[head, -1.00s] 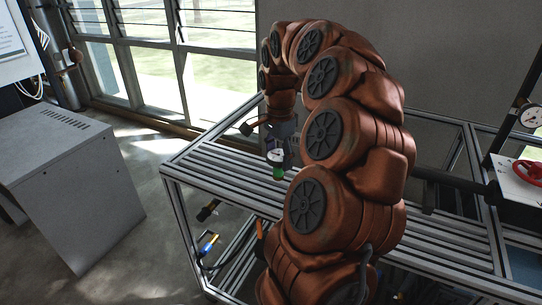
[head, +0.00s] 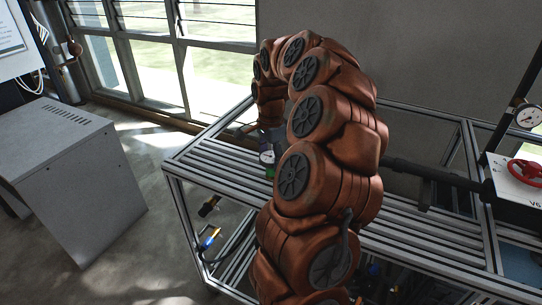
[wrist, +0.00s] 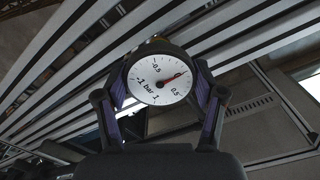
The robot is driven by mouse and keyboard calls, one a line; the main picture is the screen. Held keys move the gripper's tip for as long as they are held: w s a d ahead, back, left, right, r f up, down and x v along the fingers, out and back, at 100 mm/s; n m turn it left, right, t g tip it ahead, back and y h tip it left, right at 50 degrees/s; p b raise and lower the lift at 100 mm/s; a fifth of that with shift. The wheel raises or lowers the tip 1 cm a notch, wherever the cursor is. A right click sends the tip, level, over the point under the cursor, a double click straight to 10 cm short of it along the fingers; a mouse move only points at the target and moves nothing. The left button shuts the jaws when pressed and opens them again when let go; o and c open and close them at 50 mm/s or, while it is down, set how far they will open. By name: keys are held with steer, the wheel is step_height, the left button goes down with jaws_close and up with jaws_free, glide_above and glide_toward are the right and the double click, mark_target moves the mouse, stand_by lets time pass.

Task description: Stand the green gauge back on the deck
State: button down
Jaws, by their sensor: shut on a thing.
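The green gauge has a round white dial (head: 267,157) with a black rim and a small green part (head: 270,172) below it. In the wrist view its dial (wrist: 158,76) faces me, a little rotated, with a red needle and "-1 bar" lettering. My gripper (wrist: 161,88) is shut on the gauge, one purple-padded finger on each side. The slatted metal deck (head: 215,163) lies under and behind it; I cannot tell whether the gauge's base touches the slats. In the head view my arm hides most of the gripper.
A grey cabinet (head: 70,175) stands on the floor to the left. A panel with a red handwheel (head: 525,172) and another dial gauge (head: 528,116) are at the right. A dark horizontal bar (head: 440,174) crosses above the deck. The deck's left end looks clear.

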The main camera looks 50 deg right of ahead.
mark_target(271, 157)
steer(key=shift+f, duration=0.1)
steer(key=shift+c, duration=0.6)
jaws_free()
step_height(271, 157, up, 12)
steer(key=b, duration=0.3)
stand_by(0.3)
